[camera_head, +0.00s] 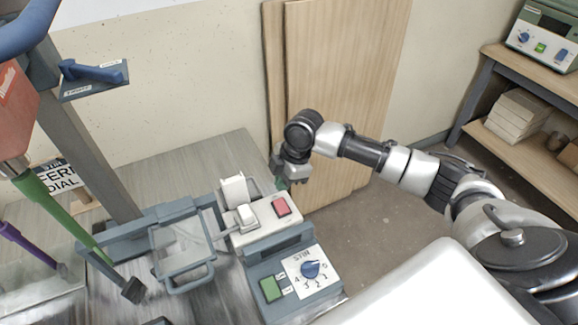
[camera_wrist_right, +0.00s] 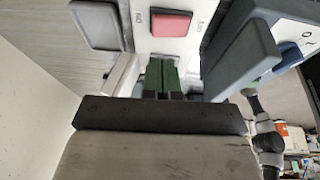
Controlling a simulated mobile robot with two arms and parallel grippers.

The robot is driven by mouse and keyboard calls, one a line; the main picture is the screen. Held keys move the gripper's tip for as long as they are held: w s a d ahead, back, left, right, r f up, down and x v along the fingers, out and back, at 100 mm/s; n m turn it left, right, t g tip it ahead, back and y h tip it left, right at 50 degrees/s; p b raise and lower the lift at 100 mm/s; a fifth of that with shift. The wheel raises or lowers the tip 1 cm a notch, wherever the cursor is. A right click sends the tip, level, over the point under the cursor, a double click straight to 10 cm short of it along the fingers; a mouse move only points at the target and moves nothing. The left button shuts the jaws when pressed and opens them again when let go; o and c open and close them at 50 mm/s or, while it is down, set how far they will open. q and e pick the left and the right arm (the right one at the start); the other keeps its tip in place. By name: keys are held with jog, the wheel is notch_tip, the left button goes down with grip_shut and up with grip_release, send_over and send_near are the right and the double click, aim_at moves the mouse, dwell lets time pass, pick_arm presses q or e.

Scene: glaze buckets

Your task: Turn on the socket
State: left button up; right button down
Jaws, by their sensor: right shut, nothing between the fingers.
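A white socket box (camera_head: 262,226) stands on the bench at the middle of the head view. It has a red rectangular switch (camera_head: 281,207) and a pale raised square piece (camera_head: 246,214) to its left. The red switch (camera_wrist_right: 171,23) also shows at the top of the right wrist view, with small unreadable lettering beside it. My right gripper (camera_head: 285,184) is just behind the box. Its green fingertips (camera_wrist_right: 162,76) are together and empty, below the red switch in the wrist view. Contact with the box cannot be told. My left gripper is not in view.
A blue-grey control unit (camera_head: 288,273) with a numbered dial (camera_head: 310,268) and green button (camera_head: 270,288) stands in front. A clear guarded container (camera_head: 182,247) is to the left. Wooden boards (camera_head: 345,85) lean behind. Bare bench (camera_head: 185,160) lies behind left.

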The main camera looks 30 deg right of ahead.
aim_at(279, 200)
jog(key=shift+d+x, duration=0.2)
jog(key=shift+x, duration=0.7)
jog(key=shift+d+x, duration=0.15)
jog(key=shift+x, duration=0.75)
jog(key=shift+d+x, duration=0.2)
jog(key=shift+x, duration=0.7)
jog(key=shift+w+f, duration=0.1)
jog(key=shift+w+f+g, duration=0.25)
jog(key=shift+f+g, duration=0.15)
jog(key=shift+g, duration=0.1)
jog(key=shift+s, duration=0.1)
jog(key=shift+s+r+p, duration=0.35)
jog(key=shift+s+p, duration=0.35)
jog(key=shift+p, duration=0.5)
